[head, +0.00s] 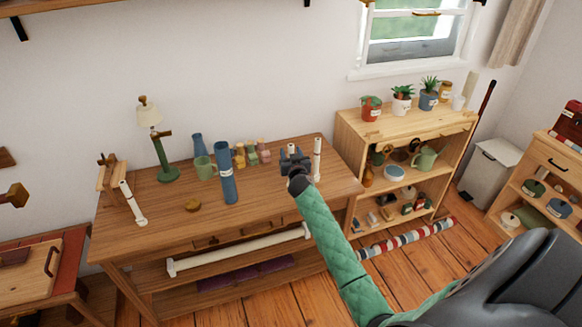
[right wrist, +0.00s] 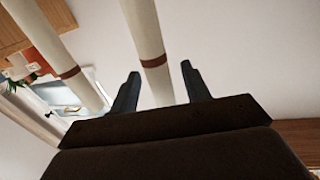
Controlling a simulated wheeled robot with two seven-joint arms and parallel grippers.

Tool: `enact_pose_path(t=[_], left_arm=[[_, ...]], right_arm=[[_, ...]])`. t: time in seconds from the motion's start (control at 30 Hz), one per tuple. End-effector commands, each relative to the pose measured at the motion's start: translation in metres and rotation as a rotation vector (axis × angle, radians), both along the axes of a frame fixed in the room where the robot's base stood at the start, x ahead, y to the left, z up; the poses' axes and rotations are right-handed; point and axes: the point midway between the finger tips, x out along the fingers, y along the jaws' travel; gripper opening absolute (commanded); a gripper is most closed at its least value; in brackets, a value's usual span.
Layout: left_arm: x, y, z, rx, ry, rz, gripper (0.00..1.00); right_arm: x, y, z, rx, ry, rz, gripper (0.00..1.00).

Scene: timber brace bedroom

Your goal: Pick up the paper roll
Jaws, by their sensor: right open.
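Two cream paper rolls with brown bands stand close together at the desk's right end. One roll (head: 317,158) is fully visible just right of my right gripper (head: 296,160). The other is mostly hidden behind that gripper in the head view. In the right wrist view, one roll (right wrist: 150,45) appears between my open fingers (right wrist: 160,85), with no visible grip on it; its exact depth is unclear. The second roll (right wrist: 68,65) is to the left, outside the fingers. My left gripper is not in view.
A shelf (head: 400,130) with plants stands right. The desktop's front middle is clear.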

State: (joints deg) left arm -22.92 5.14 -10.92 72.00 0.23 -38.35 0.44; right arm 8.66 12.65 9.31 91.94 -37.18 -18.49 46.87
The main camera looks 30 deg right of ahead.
Motion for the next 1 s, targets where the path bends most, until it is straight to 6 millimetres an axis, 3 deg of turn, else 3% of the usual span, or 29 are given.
enact_pose_path(t=[0.33, 0.57, 1.0], left_arm=[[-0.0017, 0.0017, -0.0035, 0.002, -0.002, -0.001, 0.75], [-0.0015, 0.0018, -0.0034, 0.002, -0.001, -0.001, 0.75], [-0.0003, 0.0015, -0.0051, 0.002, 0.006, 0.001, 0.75]], right_arm=[[0.0038, -0.0012, 0.0001, 0.0, -0.001, 0.0, 0.45], [0.0037, -0.0012, 0.0, 0.0, -0.001, 0.0, 0.0], [0.0039, -0.0018, 0.008, -0.002, -0.002, 0.0, 0.0]])
